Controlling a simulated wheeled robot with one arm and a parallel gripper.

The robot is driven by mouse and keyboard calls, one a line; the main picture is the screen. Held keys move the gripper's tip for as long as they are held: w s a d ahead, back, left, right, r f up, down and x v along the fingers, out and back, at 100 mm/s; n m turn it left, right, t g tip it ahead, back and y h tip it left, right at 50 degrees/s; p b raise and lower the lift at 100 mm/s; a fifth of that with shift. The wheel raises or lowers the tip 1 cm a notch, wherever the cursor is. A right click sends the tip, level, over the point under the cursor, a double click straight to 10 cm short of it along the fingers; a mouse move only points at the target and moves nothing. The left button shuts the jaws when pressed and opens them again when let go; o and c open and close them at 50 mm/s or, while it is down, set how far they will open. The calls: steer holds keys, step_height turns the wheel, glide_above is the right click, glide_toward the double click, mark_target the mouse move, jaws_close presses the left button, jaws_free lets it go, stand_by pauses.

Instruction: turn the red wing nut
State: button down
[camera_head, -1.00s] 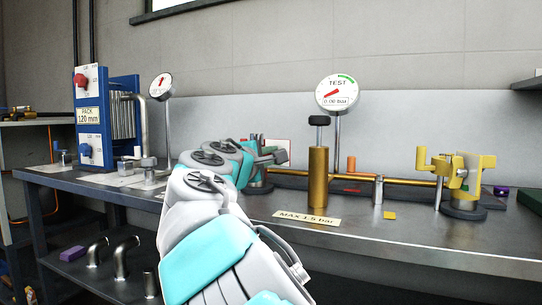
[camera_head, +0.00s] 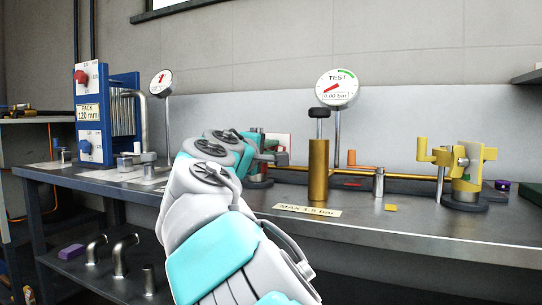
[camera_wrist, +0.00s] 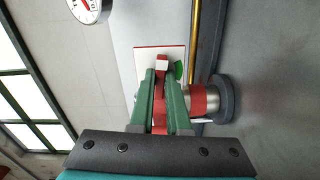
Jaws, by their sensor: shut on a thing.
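The red wing nut (camera_wrist: 161,98) shows in the wrist view as a red bar between the two green fingers of my gripper (camera_wrist: 161,78). The fingers are shut on it, and its pale end (camera_wrist: 162,64) shows just past the fingertips. Beside it on the right is a steel cylinder with a red band (camera_wrist: 206,100) on a dark round base (camera_wrist: 227,98). In the head view my gripper (camera_head: 275,158) is behind my forearm, and the nut itself cannot be made out there.
A brass cylinder with a black knob (camera_head: 318,170) and a test gauge (camera_head: 337,88) stand right of my arm. A yellow clamp fitting (camera_head: 480,165) stands farther right. A blue plate pack (camera_head: 90,130) stands at the left. The bench's front right is clear.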

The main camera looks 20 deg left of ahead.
steer(key=m+b, duration=0.3)
steer(key=m, duration=0.5)
steer(key=shift+w+f+b, duration=0.1)
steer(key=shift+f+b, duration=0.05)
steer(key=shift+b, duration=0.2)
steer(key=m, duration=0.8)
steer(key=shift+m, duration=0.3)
steer(key=c, duration=0.9)
jaws_free()
